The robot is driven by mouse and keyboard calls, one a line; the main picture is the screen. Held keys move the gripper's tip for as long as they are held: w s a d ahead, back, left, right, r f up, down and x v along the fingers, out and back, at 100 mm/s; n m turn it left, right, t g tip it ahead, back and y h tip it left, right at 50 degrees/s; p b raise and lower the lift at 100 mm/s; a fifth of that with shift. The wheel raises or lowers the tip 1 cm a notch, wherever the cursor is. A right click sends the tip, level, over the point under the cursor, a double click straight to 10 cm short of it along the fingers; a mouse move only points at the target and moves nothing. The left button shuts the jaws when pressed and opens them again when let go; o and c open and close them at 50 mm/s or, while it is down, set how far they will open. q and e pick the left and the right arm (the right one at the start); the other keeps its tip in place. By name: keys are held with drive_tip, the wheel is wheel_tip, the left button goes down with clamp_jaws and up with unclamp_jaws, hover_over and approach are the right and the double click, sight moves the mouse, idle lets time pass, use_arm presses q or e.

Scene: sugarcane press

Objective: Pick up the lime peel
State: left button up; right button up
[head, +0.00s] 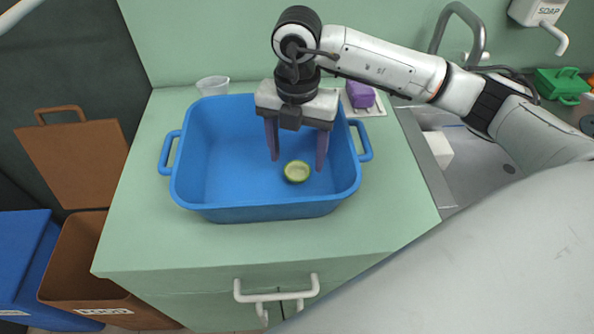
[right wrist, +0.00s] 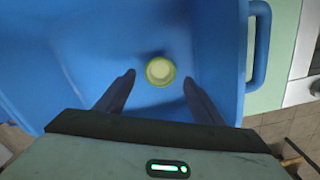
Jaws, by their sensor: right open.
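The lime peel (head: 297,171) is a small green cup with a pale inside, lying on the floor of a blue tub (head: 207,160). My right gripper (head: 297,160) is open and points down into the tub, with its fingers on either side of the peel in the head view. In the right wrist view the peel (right wrist: 160,71) shows beyond and between the two open fingertips (right wrist: 159,78), apart from both. My left gripper is not in view.
The tub stands on a green counter (head: 130,230). A clear cup (head: 213,86) and a purple sponge-like item (head: 360,95) are behind it. A sink (head: 485,165) is at right. Brown (head: 95,290) and blue (head: 25,265) bins stand at left.

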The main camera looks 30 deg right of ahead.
sight(297, 176)
wheel_tip(297, 176, down, 4)
drive_tip(key=shift+r, duration=0.15)
drive_tip(key=c, duration=1.1)
drive_tip(key=shift+o, duration=0.2)
drive_tip(key=shift+w+r, duration=0.1)
drive_tip(key=shift+r, duration=0.05)
